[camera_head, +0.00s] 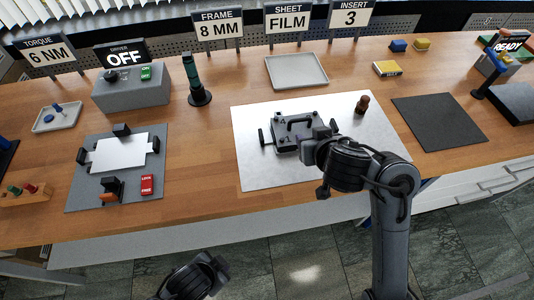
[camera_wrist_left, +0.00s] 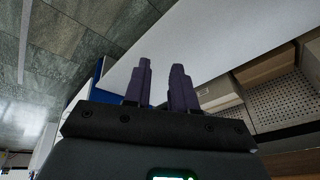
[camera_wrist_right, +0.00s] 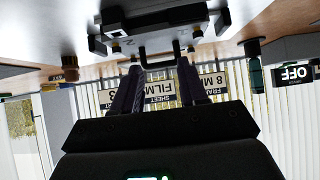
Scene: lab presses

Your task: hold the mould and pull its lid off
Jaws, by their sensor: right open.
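The mould (camera_head: 284,145) is a dark grey box on the pale metal plate, with side bars sticking out. Its lid (camera_head: 296,132) is on and carries a black arched handle (camera_head: 291,121). In the right wrist view the mould (camera_wrist_right: 160,38) hangs inverted at the top, with a dark bar below it. My right gripper (camera_head: 318,141) is at the mould's right side; its open fingers (camera_wrist_right: 158,85) hold nothing. Whether they touch the mould is unclear. My left gripper (camera_wrist_left: 161,82) is open and empty, off the table's front edge; its arm (camera_head: 192,278) shows low in the head view.
The metal plate (camera_head: 260,172) has bare room around the mould, with a small brown knob-like piece (camera_head: 362,104) at its right. A grey fixture mat (camera_head: 85,196) lies left, a black mat (camera_head: 440,122) right. A grey tray (camera_head: 297,72) and green-topped tool (camera_head: 194,80) stand behind.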

